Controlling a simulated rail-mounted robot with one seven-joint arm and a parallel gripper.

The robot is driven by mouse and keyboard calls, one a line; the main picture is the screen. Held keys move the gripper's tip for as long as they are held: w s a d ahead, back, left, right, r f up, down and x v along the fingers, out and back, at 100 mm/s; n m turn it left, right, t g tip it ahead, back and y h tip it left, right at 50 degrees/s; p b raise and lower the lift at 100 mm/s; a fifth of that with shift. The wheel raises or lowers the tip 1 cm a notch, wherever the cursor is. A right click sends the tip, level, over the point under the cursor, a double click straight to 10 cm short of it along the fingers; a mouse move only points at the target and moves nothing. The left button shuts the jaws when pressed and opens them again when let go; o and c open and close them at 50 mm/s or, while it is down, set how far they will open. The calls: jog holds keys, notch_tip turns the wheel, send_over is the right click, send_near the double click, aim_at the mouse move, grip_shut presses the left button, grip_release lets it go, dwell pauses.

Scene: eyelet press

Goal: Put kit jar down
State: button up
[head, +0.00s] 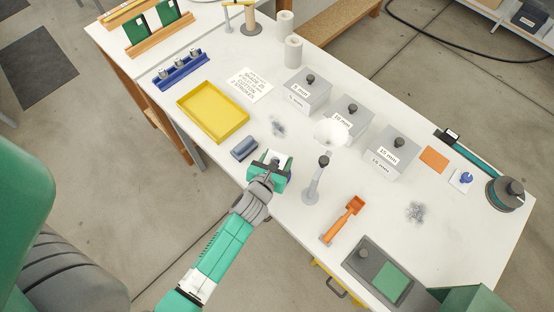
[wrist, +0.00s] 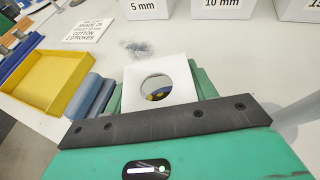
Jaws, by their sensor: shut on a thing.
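The kit jar appears as a white square-topped piece with a round opening in the wrist view (wrist: 176,97). Something yellow and dark shows inside the opening. My gripper (wrist: 158,92) is shut on it, with green fingers on both sides. In the head view, my gripper (head: 269,168) is over the near edge of the white table (head: 232,128), and a little of the white jar (head: 279,157) shows between the fingers. The jar looks about level. I cannot tell whether its base touches the table, as its lower part is hidden.
A blue-grey roll (head: 244,148) and a yellow tray (head: 213,112) lie left of my gripper. Grey labelled boxes (head: 306,91) stand behind. Small grey pieces (head: 278,126) lie just beyond.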

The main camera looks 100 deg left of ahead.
jog(key=shift+f, duration=0.1)
jog(key=o, duration=1)
jog(key=shift+d+r, duration=0.3)
jog(key=v, duration=1.1)
jog(key=shift+s+d+r, duration=0.1)
jog(key=shift+d, duration=0.1)
